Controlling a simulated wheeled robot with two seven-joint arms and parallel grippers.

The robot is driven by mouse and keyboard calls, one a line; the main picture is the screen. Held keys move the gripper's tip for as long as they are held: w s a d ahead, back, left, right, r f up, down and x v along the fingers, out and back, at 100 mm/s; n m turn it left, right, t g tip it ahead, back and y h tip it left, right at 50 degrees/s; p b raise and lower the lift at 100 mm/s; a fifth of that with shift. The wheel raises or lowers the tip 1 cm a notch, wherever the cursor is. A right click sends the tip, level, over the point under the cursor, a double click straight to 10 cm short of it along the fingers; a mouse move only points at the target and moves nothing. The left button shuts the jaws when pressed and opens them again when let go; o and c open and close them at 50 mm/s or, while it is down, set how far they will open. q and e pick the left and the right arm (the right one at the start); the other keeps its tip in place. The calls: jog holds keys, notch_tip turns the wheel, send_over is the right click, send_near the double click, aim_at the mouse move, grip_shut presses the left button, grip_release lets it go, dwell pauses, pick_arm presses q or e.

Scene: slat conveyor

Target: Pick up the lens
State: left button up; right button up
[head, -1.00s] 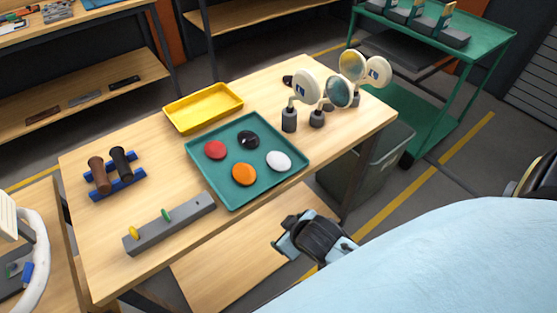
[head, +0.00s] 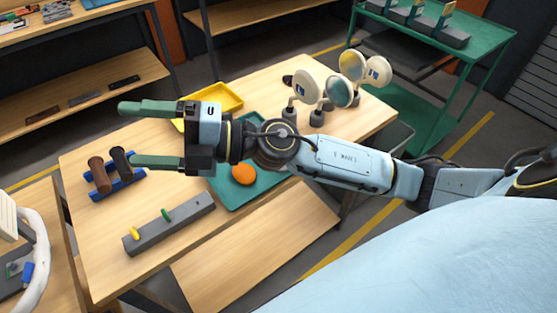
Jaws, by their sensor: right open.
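An orange lens-like disc (head: 243,174) lies in the teal tray (head: 236,200) on the wooden table. The red, black and white discs of the tray are hidden behind my right arm. Several round discs on dark-based stands, one with a glassy face (head: 339,91), stand at the table's far right. My right gripper (head: 128,134) is open and empty, its two green fingers pointing left. It shows over the table's left part, in front of the yellow tray and near the dark-handled tools. My left gripper is not in view.
A yellow tray (head: 222,101) stands behind, partly covered by my gripper. A blue rack (head: 118,184) holds a brown and a black handle. A grey bar (head: 170,222) with yellow and green pegs lies at the front. A green cart (head: 440,90) stands right.

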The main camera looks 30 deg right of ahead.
jog(key=d+f+n+g+h, duration=0.5)
jog(key=f+n+g+h, duration=0.25)
jog(key=f, duration=0.35)
jog(key=w+d+f+m+h, duration=0.1)
jog(key=w+d+f+h, duration=0.1)
jog(key=d+h, duration=0.65)
jog(key=w+d+f+h, duration=0.2)
jog(key=w+d+h, duration=0.1)
jog(key=d, duration=1.1)
jog(key=shift+t, duration=0.25)
jog(key=f, duration=0.6)
jog(key=shift+w+a+f, duration=0.1)
jog(key=shift+w+f, duration=0.25)
jog(key=shift+f, duration=0.05)
jog(key=shift+w+a+f+p, duration=0.1)
jog(key=shift+w+f+p, duration=0.1)
jog(key=shift+f, duration=0.8)
jog(key=shift+w+d+f+p, duration=0.1)
jog(key=shift+w+f+p, duration=0.1)
jog(key=shift+f, duration=0.75)
jog(key=shift+w+a+f+p, duration=0.1)
jog(key=shift+w+f+p, duration=0.1)
jog(key=shift+f, duration=0.8)
jog(key=shift+c, duration=0.4)
jog(key=c, duration=1)
